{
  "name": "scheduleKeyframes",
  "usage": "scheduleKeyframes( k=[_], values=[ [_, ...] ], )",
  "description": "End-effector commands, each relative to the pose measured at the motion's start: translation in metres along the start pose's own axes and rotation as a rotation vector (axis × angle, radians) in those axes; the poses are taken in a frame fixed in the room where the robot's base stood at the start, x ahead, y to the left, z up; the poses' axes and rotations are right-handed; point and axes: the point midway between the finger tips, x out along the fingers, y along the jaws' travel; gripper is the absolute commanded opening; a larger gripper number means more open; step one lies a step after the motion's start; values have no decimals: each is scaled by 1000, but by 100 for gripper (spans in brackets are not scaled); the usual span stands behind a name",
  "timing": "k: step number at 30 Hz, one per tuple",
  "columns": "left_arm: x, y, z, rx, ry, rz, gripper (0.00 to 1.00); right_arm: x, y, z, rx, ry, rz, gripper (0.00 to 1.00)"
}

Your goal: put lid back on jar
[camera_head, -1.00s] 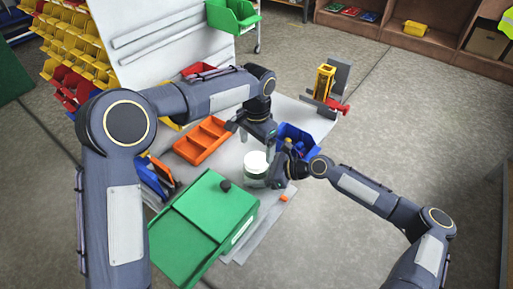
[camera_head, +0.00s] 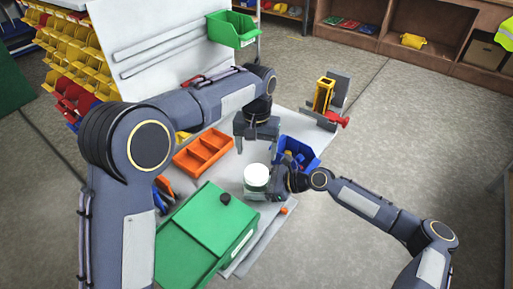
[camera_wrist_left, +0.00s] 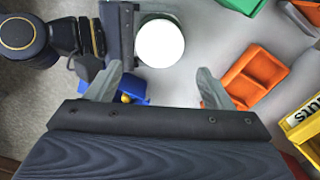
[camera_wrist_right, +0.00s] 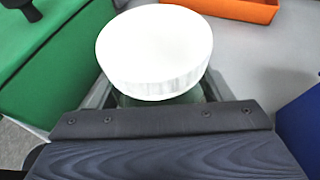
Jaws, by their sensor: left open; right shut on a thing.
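The jar (camera_head: 255,190) stands upright on the white worktop with the white lid (camera_head: 257,174) on its top. In the right wrist view the lid (camera_wrist_right: 155,48) covers the mouth of the clear, greenish jar (camera_wrist_right: 160,101); I cannot tell whether it is screwed tight. My right gripper (camera_head: 272,186) is shut on the jar's body below the lid. My left gripper (camera_head: 256,146) is open and empty, above and behind the jar. In the left wrist view the lid (camera_wrist_left: 160,43) lies beyond the open fingers (camera_wrist_left: 160,90), apart from them.
A green box (camera_head: 205,225) with a black knob stands at the front left of the jar. An orange divided tray (camera_head: 203,152) lies behind left. A blue bin (camera_head: 297,152) stands to the right. A yellow and red item (camera_head: 324,95) is at the back right.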

Motion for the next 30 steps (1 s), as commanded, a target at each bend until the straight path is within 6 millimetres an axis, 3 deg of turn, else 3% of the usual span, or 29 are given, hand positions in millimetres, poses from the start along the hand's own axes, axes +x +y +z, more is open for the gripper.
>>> scheduleKeyframes(
  k=[5, 18, 30],
  values=[
    [14, 0, 0, 1, -4, -1, 75, 0, 0, 0, 0, -1, 0, 9],
    [74, 0, 0, 3, -1, -1, 75, 0, 0, 0, 0, -1, 0, 9],
    [80, 0, 0, 3, 0, -1, 75, 0, 0, 0, 0, 0, 0, 9]
  ],
)
